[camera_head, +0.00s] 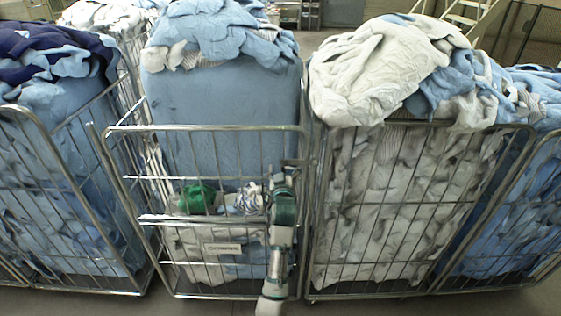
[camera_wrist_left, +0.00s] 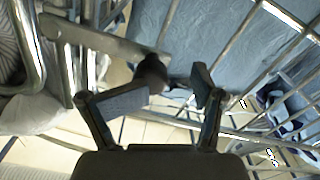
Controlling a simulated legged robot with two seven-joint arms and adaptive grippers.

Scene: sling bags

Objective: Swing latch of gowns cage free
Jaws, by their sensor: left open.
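The middle wire cage (camera_head: 215,128) is stuffed with blue cloth and carries a small label plate (camera_head: 222,248) whose text I cannot read. A latch (camera_head: 296,163) sits at the right side of its front frame. My left gripper (camera_head: 284,178) is up against that corner and partly covers it. In the left wrist view, the latch is a flat metal bar (camera_wrist_left: 105,42) ending in a dark knob (camera_wrist_left: 151,72). My left gripper (camera_wrist_left: 165,94) is open, and the knob shows between its fingertips, nearer the left finger. I cannot tell whether they touch. My right gripper is not in view.
A cage of white and blue cloth (camera_head: 400,190) stands close on the right. Another blue-filled cage (camera_head: 55,200) stands on the left. A green roll (camera_head: 197,198) and a striped bundle (camera_head: 243,199) are inside the middle cage. Little floor is free between cages.

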